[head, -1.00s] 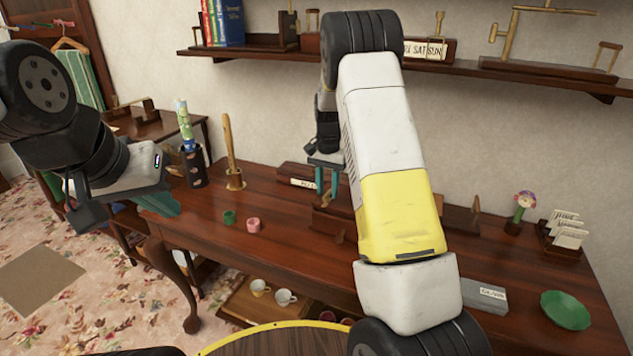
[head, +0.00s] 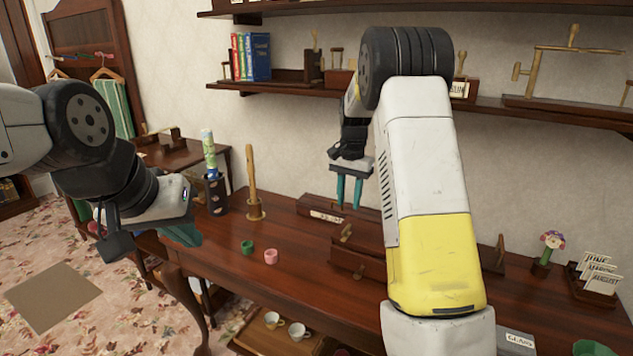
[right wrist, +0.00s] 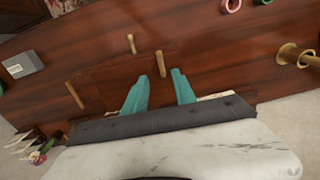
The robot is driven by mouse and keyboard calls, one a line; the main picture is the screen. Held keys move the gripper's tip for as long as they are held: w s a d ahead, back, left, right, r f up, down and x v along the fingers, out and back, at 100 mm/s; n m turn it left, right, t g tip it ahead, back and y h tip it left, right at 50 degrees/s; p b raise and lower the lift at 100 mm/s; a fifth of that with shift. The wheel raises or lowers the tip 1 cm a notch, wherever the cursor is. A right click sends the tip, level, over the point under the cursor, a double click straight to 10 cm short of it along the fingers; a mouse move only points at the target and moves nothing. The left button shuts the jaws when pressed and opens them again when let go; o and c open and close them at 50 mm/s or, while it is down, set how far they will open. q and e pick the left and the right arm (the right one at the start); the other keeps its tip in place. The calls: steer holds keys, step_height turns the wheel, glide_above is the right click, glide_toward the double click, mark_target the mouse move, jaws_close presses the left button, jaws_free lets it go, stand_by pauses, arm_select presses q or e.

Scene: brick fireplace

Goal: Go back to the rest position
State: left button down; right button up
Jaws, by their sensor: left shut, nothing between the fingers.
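My right gripper (head: 348,204) hangs above the back of the wooden desk (head: 220,262), its two teal fingers pointing down. The fingers are apart with nothing between them. My left gripper (head: 185,238) is at the left, beside the desk's left end. Its teal fingers are shut and hold nothing that I can see. My right arm hides part of the desk and the wall shelf.
A wooden peg stand (head: 254,190), a dark holder (head: 215,192), a green ring (head: 247,247) and a pink ring (head: 271,256) stand on the desk. A wall shelf (head: 300,92) runs behind my right arm. Cups stand on a lower shelf. Carpet lies open at left.

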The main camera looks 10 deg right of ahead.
steer(key=s+a+r+n+t+y, duration=0.2)
steer(key=s+r+n+t, duration=0.15)
steer(key=s+r, duration=1.2)
steer(key=s+a+f+n+t, duration=0.1)
steer(key=s+n, duration=0.1)
steer(key=s, duration=0.6)
steer(key=s+a+f+n+t, duration=0.1)
steer(key=s+n, duration=0.1)
steer(key=s, duration=0.6)
steer(key=shift+s+a+f, duration=0.15)
steer(key=shift+s+a, duration=0.15)
steer(key=shift+s, duration=0.05)
steer(key=shift+t, duration=0.25)
